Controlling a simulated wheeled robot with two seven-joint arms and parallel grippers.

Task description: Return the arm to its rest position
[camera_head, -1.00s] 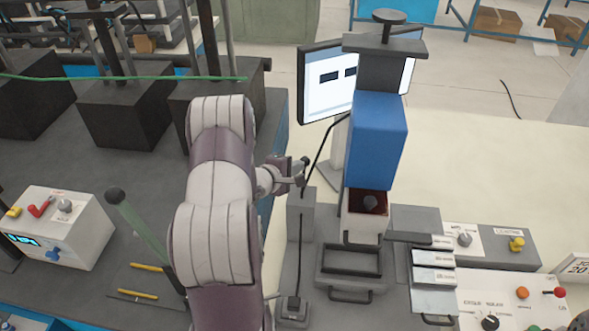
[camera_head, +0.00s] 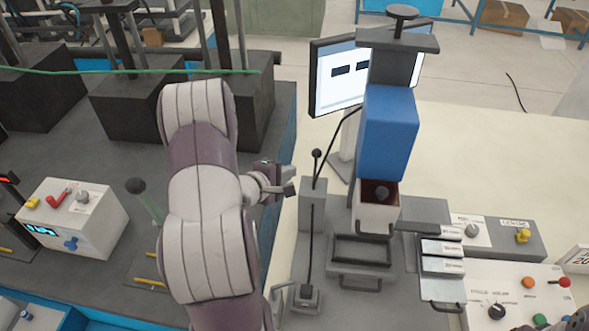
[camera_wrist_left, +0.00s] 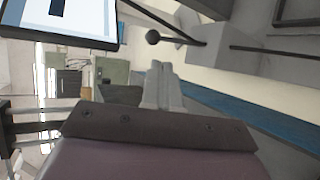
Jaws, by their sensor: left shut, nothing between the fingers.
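My left arm (camera_head: 208,200) rises through the middle of the head view, jointed in white and purple. Its left gripper (camera_head: 288,188) is shut and empty, just left of a grey post (camera_head: 312,200) with a black-knobbed lever (camera_head: 316,154). A gap shows between gripper and knob. In the left wrist view the two pale fingers (camera_wrist_left: 162,85) are together with nothing between them, and the lever's black knob (camera_wrist_left: 153,37) is apart from them, above. My right gripper is not seen.
A blue press (camera_head: 388,130) with a white and red bin stands right of the lever, before a monitor (camera_head: 335,75). Another control panel (camera_head: 515,295) is at lower right.

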